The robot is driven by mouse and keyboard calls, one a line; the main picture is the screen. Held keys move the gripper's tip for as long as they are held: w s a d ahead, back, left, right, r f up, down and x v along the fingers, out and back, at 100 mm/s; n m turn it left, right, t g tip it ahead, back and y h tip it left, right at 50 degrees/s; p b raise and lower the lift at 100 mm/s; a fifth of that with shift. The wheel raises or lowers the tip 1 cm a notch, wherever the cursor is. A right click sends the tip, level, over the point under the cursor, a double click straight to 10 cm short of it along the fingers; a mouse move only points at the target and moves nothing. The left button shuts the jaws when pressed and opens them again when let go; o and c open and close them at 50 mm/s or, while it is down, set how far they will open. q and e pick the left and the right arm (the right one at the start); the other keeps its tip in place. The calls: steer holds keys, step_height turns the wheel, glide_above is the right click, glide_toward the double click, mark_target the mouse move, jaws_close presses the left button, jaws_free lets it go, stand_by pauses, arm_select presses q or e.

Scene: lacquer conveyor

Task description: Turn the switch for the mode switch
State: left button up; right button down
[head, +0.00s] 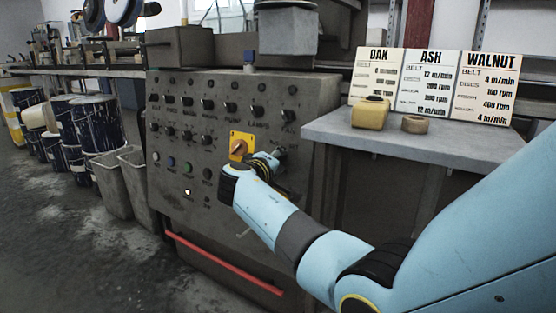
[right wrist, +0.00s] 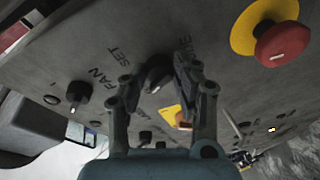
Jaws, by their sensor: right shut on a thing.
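The grey control panel (head: 180,195) carries rows of small dark switches and knobs. In the right wrist view, a black knob (right wrist: 157,76) sits between the fingers of my right gripper (right wrist: 155,72), which is shut on it. Printed words near it read "SET" and "FAN", and another word is partly covered by a finger, so its full text is hard to read. In the head view, my right gripper (head: 276,154) is at the panel's right side, and the knob is hidden behind it. My left gripper is not in view.
A yellow plate with an orange rotary switch (head: 239,148) is just left of the gripper. A red button (right wrist: 283,44) on a yellow disc is close by.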

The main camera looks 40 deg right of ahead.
steer(key=c, duration=1)
jaws_free()
steer(key=shift+a, duration=0.1)
steer(key=v, duration=0.7)
steer(key=shift+a, duration=0.2)
